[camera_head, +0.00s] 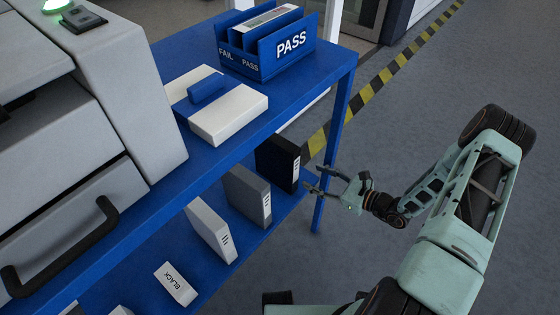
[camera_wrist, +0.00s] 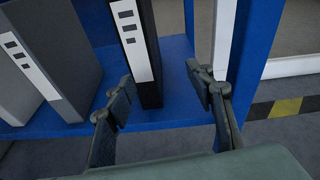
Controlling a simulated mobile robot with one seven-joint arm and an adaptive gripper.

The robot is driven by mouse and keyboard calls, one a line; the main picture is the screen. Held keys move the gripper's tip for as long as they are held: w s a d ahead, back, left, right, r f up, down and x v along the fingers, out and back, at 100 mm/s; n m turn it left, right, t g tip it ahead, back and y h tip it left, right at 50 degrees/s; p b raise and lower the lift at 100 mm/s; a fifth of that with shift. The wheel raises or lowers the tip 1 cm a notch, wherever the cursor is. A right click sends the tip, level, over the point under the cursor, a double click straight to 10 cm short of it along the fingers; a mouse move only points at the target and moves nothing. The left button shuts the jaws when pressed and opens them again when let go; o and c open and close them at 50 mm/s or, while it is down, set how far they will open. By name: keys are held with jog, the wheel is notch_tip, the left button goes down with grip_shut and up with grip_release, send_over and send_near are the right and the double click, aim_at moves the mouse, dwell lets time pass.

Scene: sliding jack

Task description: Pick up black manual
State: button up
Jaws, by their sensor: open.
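The black manual (camera_head: 278,162) stands upright on the lower blue shelf, at the far right end of the row. It has a white label on its spine. In the wrist view the black manual (camera_wrist: 148,60) is ahead, between my two fingers but farther off. My gripper (camera_head: 318,180) is open and empty, just right of the manual in the head view. In the wrist view my gripper (camera_wrist: 160,95) has its left finger near the manual's lower left and its right finger to the right of it. I cannot tell whether a finger touches it.
A dark grey manual (camera_head: 247,194) and a light grey one (camera_head: 212,230) stand left of the black one. A blue table leg (camera_head: 332,150) is close to my gripper.

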aim_at(296, 168)
jog(key=a+r, duration=0.1)
jog(key=a+r+m+t+y, duration=0.1)
jog(key=a, duration=0.1)
jog(key=a+r+t, duration=0.1)
jog(key=a, duration=0.1)
jog(key=shift+m+y, duration=0.3)
jog(key=b+x, duration=0.1)
jog(key=x, duration=0.4)
jog(key=shift+s+r, duration=0.1)
jog(key=shift+b+x, duration=0.6)
jog(key=shift+x, duration=2.5)
jog(key=shift+d+r, duration=0.1)
jog(key=shift+d, duration=0.05)
jog(key=shift+c, duration=0.5)
jog(key=shift+r, duration=0.1)
grip_shut()
